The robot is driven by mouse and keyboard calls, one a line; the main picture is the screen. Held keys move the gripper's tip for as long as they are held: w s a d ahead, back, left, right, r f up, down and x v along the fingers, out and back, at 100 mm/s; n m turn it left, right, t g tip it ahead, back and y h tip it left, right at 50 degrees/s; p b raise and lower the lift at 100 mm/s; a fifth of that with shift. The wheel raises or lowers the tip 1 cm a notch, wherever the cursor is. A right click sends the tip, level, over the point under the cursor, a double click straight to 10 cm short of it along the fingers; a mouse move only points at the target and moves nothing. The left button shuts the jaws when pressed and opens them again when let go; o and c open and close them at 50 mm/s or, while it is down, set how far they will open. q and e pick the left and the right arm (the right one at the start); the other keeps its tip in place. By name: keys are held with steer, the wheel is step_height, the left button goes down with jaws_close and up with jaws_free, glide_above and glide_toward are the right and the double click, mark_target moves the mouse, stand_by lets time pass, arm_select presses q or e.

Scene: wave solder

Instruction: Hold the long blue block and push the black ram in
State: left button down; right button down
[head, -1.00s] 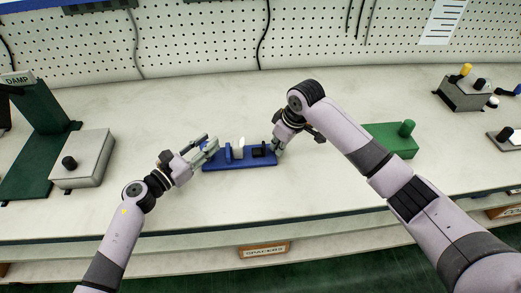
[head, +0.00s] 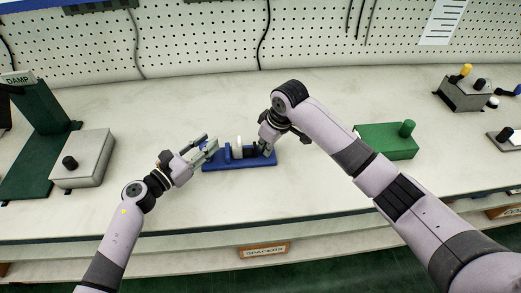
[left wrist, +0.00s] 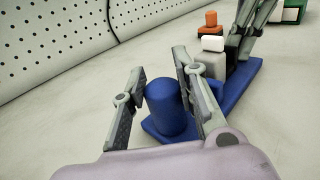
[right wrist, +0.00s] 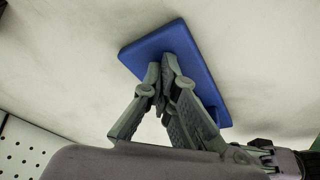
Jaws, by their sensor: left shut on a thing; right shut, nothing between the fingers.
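The long blue block (head: 238,164) lies on the bench in the middle of the head view, with an upright blue wall and a pale white piece (head: 239,146) on it. My left gripper (head: 209,152) is at its left end, shut on the blue round post (left wrist: 168,110), which stands between the fingers in the left wrist view. My right gripper (head: 266,151) is shut and empty at the block's right part. Its closed fingertips (right wrist: 166,72) are over the blue base (right wrist: 180,42) in the right wrist view. The black ram (head: 256,149) is mostly hidden beside the right fingers.
A green block with a knob (head: 388,141) stands to the right, near my right arm. A grey box with a black knob (head: 83,158) and a green stand (head: 38,153) are at the left. The bench behind the blue block is clear up to the pegboard.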

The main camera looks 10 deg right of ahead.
arm_select(q)
steer(key=shift+s+d+f, duration=0.1)
arm_select(e)
steer(key=shift+d+f, duration=0.1)
steer(key=shift+d, duration=0.45)
steer(key=shift+d+r, duration=0.1)
steer(key=shift+r, duration=3.45)
arm_select(q)
steer(key=c, duration=1.3)
jaws_free()
steer(key=shift+w, duration=0.2)
steer(key=shift+o, duration=0.6)
steer(key=shift+s, duration=0.1)
steer(key=v, duration=1.2)
arm_select(e)
steer(key=shift+f, duration=0.1)
